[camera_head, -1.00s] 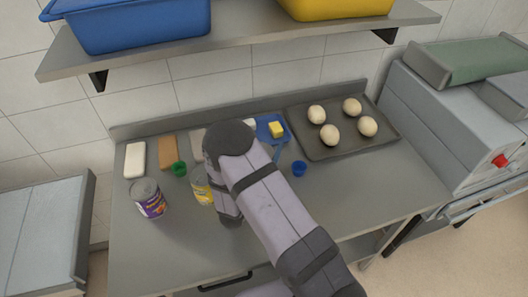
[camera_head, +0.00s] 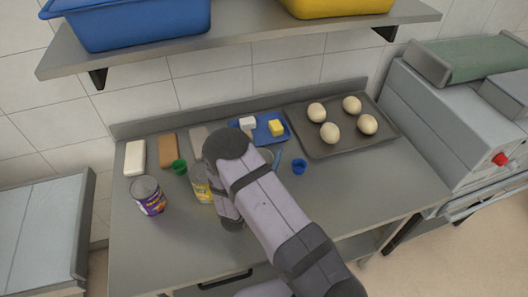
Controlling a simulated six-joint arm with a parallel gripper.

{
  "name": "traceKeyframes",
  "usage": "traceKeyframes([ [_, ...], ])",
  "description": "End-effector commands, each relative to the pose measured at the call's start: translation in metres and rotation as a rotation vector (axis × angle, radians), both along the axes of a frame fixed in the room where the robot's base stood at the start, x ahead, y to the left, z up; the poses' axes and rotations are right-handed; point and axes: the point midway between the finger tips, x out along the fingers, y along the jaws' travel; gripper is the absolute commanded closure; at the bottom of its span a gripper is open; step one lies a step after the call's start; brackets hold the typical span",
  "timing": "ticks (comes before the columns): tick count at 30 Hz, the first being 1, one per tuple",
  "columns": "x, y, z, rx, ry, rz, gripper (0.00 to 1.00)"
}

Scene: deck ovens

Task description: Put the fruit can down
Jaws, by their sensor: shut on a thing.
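The fruit can (camera_head: 201,187), with a yellow label, is at the left side of my wrist and partly hidden by it. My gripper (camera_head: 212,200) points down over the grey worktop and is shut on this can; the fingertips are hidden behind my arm. The can looks upright and is at or close to the worktop; I cannot tell whether its base touches.
A green cup (camera_head: 179,167), a white block (camera_head: 135,158) and a brown block (camera_head: 168,151) lie behind. A blue tray (camera_head: 262,133) holds white and yellow pieces. The front-left worktop (camera_head: 150,250) is clear.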

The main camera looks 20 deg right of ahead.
Motion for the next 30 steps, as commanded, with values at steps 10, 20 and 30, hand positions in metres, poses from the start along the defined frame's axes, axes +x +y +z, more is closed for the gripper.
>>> traceKeyframes([
  [10,0.000,0.000,-0.005,0.001,0.001,0.000,0.30],
  [20,0.000,0.000,-0.005,0.000,0.003,0.000,0.16],
  [30,0.000,0.000,0.012,0.000,0.001,0.000,0.16],
])
